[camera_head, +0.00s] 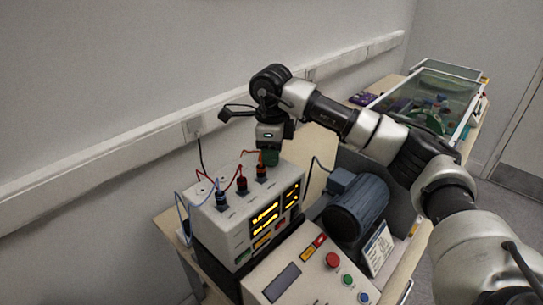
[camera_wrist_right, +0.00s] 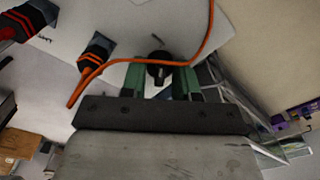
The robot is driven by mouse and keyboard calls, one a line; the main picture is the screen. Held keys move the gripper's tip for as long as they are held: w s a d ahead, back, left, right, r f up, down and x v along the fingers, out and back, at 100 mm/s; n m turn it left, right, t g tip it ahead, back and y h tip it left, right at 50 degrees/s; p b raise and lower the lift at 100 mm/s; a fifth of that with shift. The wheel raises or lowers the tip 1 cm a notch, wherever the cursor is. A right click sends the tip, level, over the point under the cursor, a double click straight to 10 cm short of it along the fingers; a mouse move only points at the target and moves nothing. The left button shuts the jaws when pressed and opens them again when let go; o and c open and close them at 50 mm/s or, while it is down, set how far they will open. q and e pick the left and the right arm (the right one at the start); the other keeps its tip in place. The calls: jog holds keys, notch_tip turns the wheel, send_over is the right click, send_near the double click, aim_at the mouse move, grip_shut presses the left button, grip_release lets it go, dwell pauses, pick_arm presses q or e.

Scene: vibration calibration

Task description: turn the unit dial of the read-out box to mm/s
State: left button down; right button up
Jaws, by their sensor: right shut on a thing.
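The read-out box (camera_head: 228,237) is a white box with lit yellow displays (camera_head: 264,218) on its front and cable plugs on its top. My right gripper (camera_head: 270,158) reaches down from above to the far right part of the box top. In the right wrist view its two green fingers (camera_wrist_right: 160,80) stand on either side of a black dial (camera_wrist_right: 158,66) and are shut on it. A short dark mark shows on the white top beside the dial. The dial is hidden in the head view, and I cannot read its setting. My left gripper is not in view.
An orange cable (camera_wrist_right: 204,48) loops close past the dial and fingers. Red and blue cables rise from the box top. A grey-blue motor (camera_head: 357,206) and a control panel (camera_head: 312,275) with a red button stand beside the box. The wall is close behind.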

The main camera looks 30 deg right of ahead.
jog(key=shift+n, duration=0.6)
jog(key=shift+r, duration=0.1)
jog(key=o, duration=0.9)
jog(key=shift+r+b, duration=0.3)
notch_tip(320, 180, up, 10)
jog(key=shift+r+b, duration=0.1)
jog(key=shift+b, duration=0.35)
